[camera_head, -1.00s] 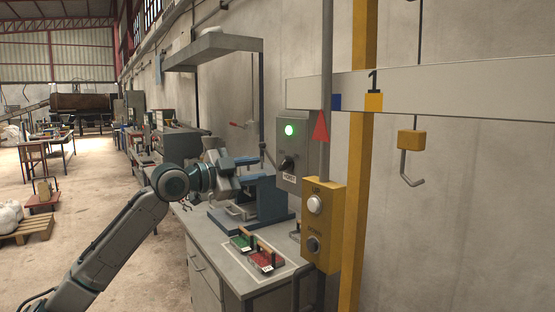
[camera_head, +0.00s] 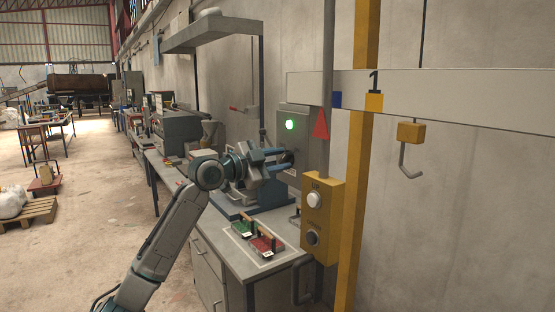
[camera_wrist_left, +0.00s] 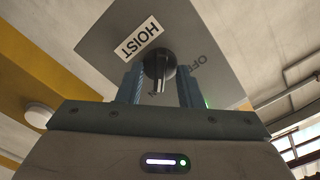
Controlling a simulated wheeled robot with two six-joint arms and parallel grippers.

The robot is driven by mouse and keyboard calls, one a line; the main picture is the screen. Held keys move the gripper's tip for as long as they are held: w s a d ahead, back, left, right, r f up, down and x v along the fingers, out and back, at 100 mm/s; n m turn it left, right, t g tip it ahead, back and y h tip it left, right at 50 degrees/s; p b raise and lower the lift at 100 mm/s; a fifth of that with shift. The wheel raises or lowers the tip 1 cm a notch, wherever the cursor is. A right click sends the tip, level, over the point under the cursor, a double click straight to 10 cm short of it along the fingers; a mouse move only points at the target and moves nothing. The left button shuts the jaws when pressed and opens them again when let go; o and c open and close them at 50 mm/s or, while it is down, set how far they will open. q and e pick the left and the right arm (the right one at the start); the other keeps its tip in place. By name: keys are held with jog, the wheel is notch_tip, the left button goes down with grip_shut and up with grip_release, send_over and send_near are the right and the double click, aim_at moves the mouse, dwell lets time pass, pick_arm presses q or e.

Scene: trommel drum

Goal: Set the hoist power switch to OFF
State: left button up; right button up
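The hoist power switch is a black rotary knob (camera_wrist_left: 159,66) on a grey box (camera_head: 318,153), beside a white HOIST label (camera_wrist_left: 138,40). In the left wrist view its bar points down the picture, toward a partly hidden label that seems to be ON; OFF is printed to its right. My left gripper (camera_head: 285,157) is at the front of the box. In the left wrist view the left gripper (camera_wrist_left: 162,86) is open, with one finger on each side of the knob. I cannot tell whether they touch it. My right gripper is not in view.
A lit green lamp (camera_head: 290,125) is on the box above the knob. A yellow pendant box (camera_head: 322,215) with two buttons hangs to the right. The workbench (camera_head: 234,262) below holds a blue stand and green and red handled blocks (camera_head: 266,243).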

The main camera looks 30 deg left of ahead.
pick_arm(q)
grip_shut()
